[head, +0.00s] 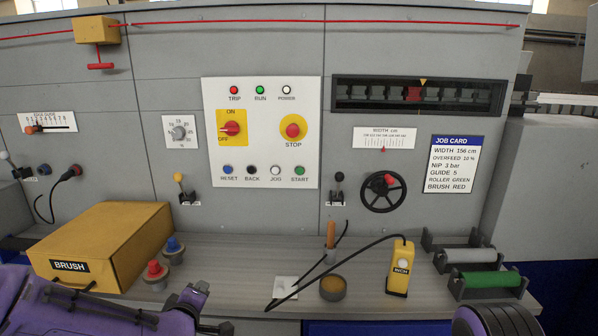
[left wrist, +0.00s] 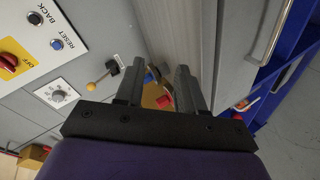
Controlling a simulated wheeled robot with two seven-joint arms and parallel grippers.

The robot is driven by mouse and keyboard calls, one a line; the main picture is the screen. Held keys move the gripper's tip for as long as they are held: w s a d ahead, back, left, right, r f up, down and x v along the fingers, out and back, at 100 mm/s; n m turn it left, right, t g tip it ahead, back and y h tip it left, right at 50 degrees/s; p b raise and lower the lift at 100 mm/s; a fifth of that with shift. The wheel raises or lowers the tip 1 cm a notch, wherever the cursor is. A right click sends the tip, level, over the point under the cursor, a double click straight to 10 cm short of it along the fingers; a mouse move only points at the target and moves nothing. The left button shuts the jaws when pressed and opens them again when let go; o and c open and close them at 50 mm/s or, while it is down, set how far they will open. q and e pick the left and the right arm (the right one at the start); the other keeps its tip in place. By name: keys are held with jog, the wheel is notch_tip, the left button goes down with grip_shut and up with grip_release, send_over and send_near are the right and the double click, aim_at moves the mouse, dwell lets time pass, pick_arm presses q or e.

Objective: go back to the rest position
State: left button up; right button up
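The task names no object. My left gripper (left wrist: 157,78) shows in the left wrist view with its two dark fingers apart and nothing held between them. Through the gap I see the bench top and parts of the yellow box and the red and blue knobs beyond. In the head view my purple left arm crosses the lower left corner, in front of the bench; its fingers are not clear there. A purple and black part of my right arm shows at the lower right edge, and the right gripper is out of view.
A control panel (head: 262,140) and handwheel (head: 383,192) stand behind.

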pick_arm(q)
jog(key=s+a+f+m+g, duration=0.1)
jog(key=s+f+m+g, duration=0.15)
jog(key=s+f, duration=0.95)
jog(key=s+a+f+m+g, duration=0.1)
jog(key=s+a+f+g, duration=0.1)
jog(key=s+f, duration=0.3)
jog(key=s+a+f+m+g+y, duration=0.1)
jog(key=s+f, duration=0.5)
jog(key=s, duration=0.6)
jog(key=s+a+f+m+g, duration=0.2)
jog(key=s+f+g, duration=0.2)
jog(key=s, duration=0.4)
jog(key=shift+s+a+f+m+y, duration=0.3)
jog(key=shift+f+m+y, duration=0.1)
jog(key=shift+f, duration=0.5)
